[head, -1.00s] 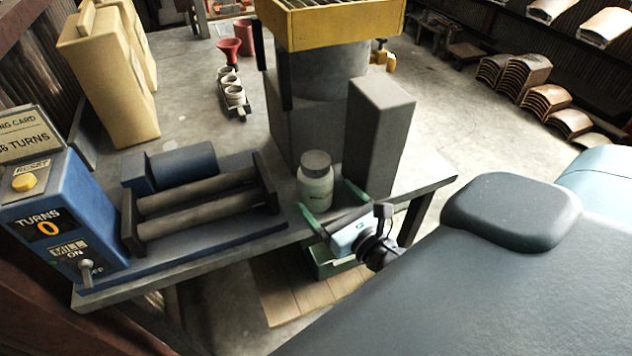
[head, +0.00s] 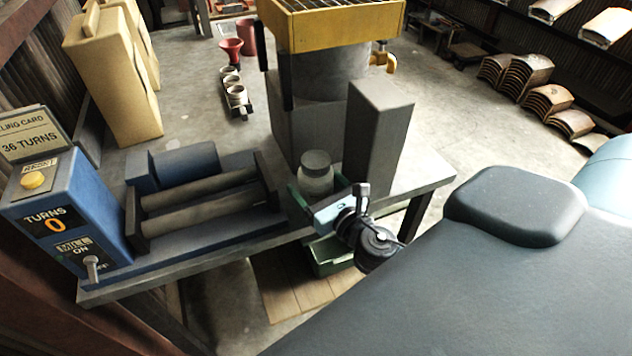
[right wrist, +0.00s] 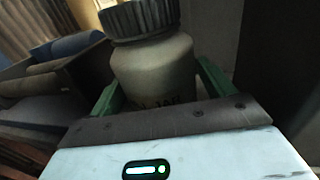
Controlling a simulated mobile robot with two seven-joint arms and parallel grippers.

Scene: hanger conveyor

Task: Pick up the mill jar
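The mill jar (head: 316,181) is a pale, cream-white jar with a dark grey ridged lid. My right gripper (head: 317,187) is open, with one green finger on each side of the jar. A small gap shows beside the right finger in the wrist view; contact on the left side is unclear. My left gripper is not in view.
The roller mill (head: 205,205) and its blue control box (head: 68,215), reading TURNS 0, stand left on the bench (head: 428,176). The grey post (head: 377,135) stands close right of the jar. A yellow-topped machine (head: 330,25) is behind.

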